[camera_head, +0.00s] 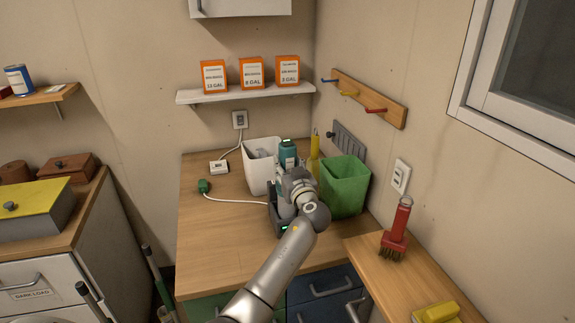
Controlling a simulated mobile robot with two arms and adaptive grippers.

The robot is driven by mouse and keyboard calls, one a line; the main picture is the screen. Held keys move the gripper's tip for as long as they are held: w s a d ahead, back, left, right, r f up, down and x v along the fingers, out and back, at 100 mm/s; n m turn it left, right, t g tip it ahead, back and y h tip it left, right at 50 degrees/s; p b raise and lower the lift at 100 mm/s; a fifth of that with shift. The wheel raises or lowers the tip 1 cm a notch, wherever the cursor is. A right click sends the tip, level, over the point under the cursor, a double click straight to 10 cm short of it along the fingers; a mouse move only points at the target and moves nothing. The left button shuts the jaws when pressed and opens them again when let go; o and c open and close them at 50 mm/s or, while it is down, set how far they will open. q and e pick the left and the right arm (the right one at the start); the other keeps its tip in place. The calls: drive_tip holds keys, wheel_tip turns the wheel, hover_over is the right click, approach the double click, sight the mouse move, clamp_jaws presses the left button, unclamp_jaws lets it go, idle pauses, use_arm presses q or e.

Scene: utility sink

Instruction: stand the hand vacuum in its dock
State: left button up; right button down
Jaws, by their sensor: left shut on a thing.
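The hand vacuum, with a teal top (288,153), is upright over the wooden counter. My left gripper (293,180) is shut on it, and my wrist and arm hide much of its body. The dark dock (274,218), with a small green light, stands on the counter directly below the gripper. The vacuum's pale lower part shows at the dock's opening. I cannot tell whether it is fully seated. My right gripper is not in view.
A white bin (257,176) stands close on the left and a green bin (345,187) close on the right. A yellow bottle (314,158) is behind. The counter's front left is clear. A red brush (397,232) is at right.

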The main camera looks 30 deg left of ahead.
use_arm(q)
drive_tip(key=shift+r, duration=0.15)
drive_tip(key=o, duration=1)
drive_tip(key=shift+s+d+f, duration=0.2)
drive_tip(key=shift+d, duration=0.1)
drive_tip(key=b+v, duration=0.3)
drive_tip(key=v, duration=0.8)
drive_tip(key=shift+s+d+r, duration=0.2)
